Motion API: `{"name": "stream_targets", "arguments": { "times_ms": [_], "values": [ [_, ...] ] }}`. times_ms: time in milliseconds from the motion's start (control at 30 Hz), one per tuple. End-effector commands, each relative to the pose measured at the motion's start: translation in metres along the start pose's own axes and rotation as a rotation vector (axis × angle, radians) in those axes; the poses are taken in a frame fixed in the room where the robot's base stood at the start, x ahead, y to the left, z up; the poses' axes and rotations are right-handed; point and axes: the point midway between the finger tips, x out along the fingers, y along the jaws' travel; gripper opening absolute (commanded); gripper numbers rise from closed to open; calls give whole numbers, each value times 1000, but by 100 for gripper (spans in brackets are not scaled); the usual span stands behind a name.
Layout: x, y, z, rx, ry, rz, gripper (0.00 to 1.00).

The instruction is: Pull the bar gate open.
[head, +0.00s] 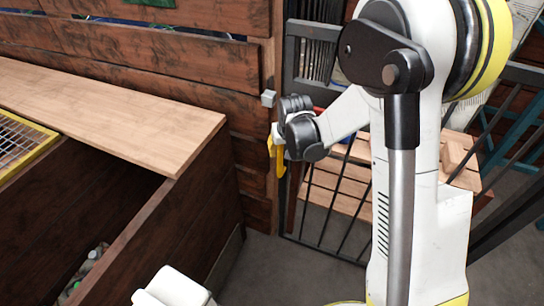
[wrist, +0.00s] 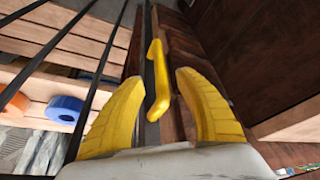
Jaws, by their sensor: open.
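The bar gate (head: 312,29) has a dark metal frame with thin bars. It stands right of the plank wall in the head view, partly hidden by my arm, and looks closed against the wall's end. Its bars also cross the left of the wrist view (wrist: 103,65). A yellow handle (wrist: 158,78) stands at the gate's edge in the wrist view. My gripper (wrist: 159,88) is open, with one yellow finger on each side of the handle's lower end. A gap shows on both sides, so I see no contact. In the head view my gripper (head: 276,155) is mostly hidden.
A plank wall (head: 170,65) rises at the left. A wooden bin with a pale top (head: 130,110) stands in front of it. Behind the gate are slatted wood (wrist: 60,45), a blue ring (wrist: 65,108) and an orange ring (wrist: 15,104). Grey floor (head: 280,275) is clear before the gate.

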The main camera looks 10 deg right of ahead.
Motion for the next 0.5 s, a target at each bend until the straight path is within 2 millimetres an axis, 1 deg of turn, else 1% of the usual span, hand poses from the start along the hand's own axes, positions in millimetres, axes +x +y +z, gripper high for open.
{"name": "stream_targets", "arguments": {
  "times_ms": [33,300,400,500],
  "values": [
    [11,0,1,0,0,0,41],
    [66,0,1,0,1,0,41],
    [81,0,1,0,1,0,41],
    [90,0,1,0,1,0,41]
  ]
}}
